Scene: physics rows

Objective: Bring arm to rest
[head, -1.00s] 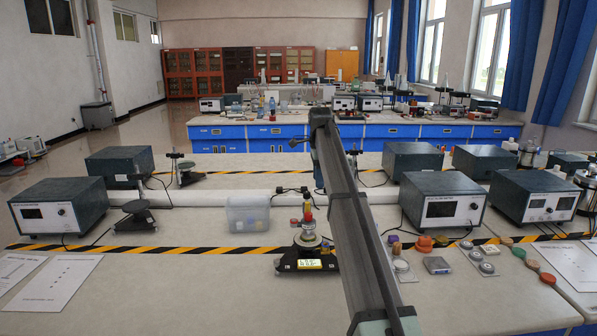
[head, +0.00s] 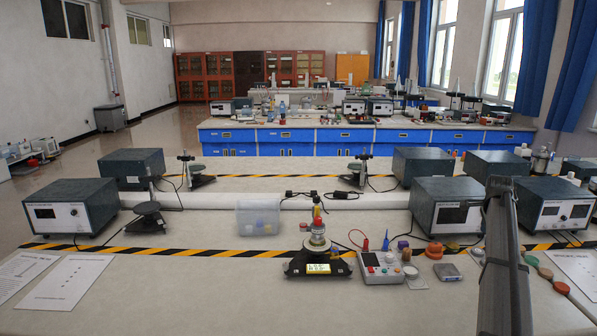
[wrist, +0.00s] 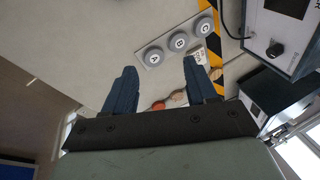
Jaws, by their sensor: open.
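My arm (head: 502,250) stands at the right of the head view, rising from the lower edge in front of the right-hand instrument boxes. My gripper is out of the head view. In the wrist view my gripper (wrist: 160,82) shows two dark fingers set well apart, open with nothing held between them. Beyond the fingertips lies a plate with several grey lettered discs (wrist: 178,41), apart from the fingers. Small round orange and tan pieces (wrist: 170,100) show between the fingers.
A black-based stand with stacked discs (head: 317,250) sits mid-bench, beside a handheld meter (head: 381,267). A clear bin (head: 258,217) and instrument boxes (head: 72,207) stand behind. Striped tape (head: 150,251) crosses the bench. The front middle of the bench is clear.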

